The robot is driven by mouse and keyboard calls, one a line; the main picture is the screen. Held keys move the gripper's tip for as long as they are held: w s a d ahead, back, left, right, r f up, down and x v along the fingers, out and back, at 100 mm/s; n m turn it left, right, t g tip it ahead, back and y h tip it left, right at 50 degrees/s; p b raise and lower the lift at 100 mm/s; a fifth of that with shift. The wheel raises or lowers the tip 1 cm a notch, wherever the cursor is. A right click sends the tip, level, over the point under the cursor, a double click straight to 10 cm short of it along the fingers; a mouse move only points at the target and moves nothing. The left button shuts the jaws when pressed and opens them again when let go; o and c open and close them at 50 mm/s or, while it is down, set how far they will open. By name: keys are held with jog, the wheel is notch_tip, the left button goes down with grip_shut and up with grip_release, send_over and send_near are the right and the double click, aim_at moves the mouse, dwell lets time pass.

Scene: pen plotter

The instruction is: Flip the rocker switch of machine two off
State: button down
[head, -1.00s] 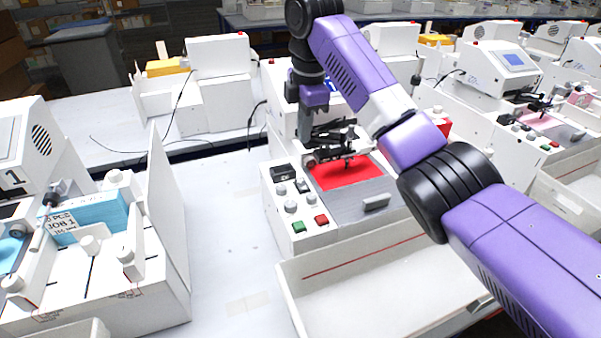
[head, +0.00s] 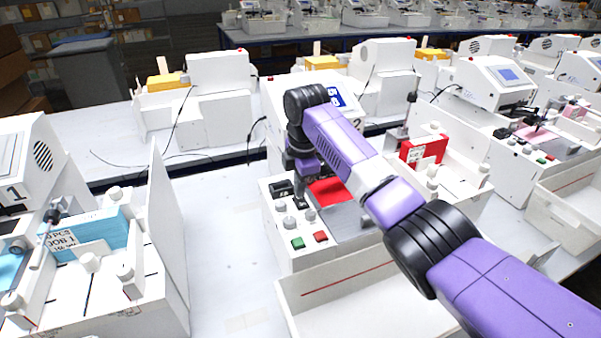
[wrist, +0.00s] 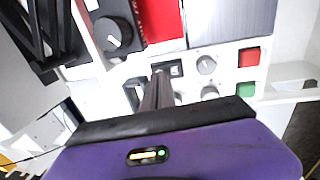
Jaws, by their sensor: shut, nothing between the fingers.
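Machine two (head: 290,95) stands in the middle of the head view, with a white control panel on its left front. A larger black-framed control (head: 281,189) and a smaller one (head: 301,203) sit at the panel's back; I cannot tell surely which is the rocker switch. In the wrist view, a small black-framed control (wrist: 172,69) lies at my fingertips, and another (wrist: 134,92) is left of the fingers, partly hidden. My gripper (wrist: 159,72) is shut and empty, pointing at the panel; contact is unclear. In the head view my arm mostly hides it.
Grey knobs (wrist: 207,65), a red button (wrist: 249,57) and a green button (wrist: 246,90) sit right of my fingers. An open white tray (head: 350,300) stands in front.

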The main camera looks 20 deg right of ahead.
jog(key=shift+f, duration=0.45)
jog(key=shift+w+f, duration=0.1)
jog(key=shift+f, duration=0.2)
jog(key=shift+w, duration=0.1)
jog(key=shift+s+f+p, duration=0.1)
jog(key=shift+s+p, duration=0.35)
jog(key=shift+p, duration=0.25)
jog(key=shift+s+p, duration=0.5)
jog(key=shift+p, duration=0.2)
